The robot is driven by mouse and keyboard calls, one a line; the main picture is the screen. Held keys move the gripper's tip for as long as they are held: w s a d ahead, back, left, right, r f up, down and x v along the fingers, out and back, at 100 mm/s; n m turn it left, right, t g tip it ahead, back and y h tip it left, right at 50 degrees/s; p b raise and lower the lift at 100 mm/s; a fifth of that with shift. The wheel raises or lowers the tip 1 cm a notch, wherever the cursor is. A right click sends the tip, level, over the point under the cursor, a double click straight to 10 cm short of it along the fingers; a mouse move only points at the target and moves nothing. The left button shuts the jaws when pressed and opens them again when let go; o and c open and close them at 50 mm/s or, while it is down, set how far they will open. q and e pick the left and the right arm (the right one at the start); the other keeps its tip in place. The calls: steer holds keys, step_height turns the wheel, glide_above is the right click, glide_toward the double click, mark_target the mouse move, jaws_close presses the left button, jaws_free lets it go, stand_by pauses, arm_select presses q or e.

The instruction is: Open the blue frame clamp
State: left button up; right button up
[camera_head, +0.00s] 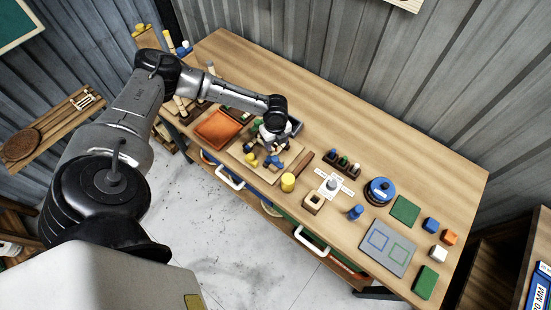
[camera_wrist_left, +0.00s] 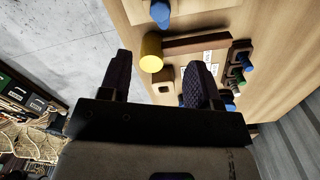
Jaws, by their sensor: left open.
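My left gripper (camera_head: 270,147) is over the wooden frame board (camera_head: 291,155) near the middle of the workbench. In the left wrist view its two dark fingers (camera_wrist_left: 160,78) are apart with nothing held between them. A blue part that looks like the frame clamp (camera_head: 274,161) is on the board, just below the gripper in the head view. A blue rounded piece (camera_wrist_left: 160,12) also shows at the top of the left wrist view, beyond the fingertips. The gripper partly hides the board, and I cannot tell the clamp's position. My right gripper is not in view.
A yellow cylinder (camera_head: 288,182) stands beside the board. An orange tray (camera_head: 214,129) lies to its left. A dark peg rack (camera_head: 342,164), a blue round device (camera_head: 379,191) and a grey mat (camera_head: 388,247) are to the right. The bench's back strip is clear.

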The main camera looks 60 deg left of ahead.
mark_target(275, 159)
arm_select(q)
step_height(275, 159, down, 12)
steer(key=shift+f, duration=0.5)
steer(key=shift+p, duration=0.3)
steer(key=c, duration=0.9)
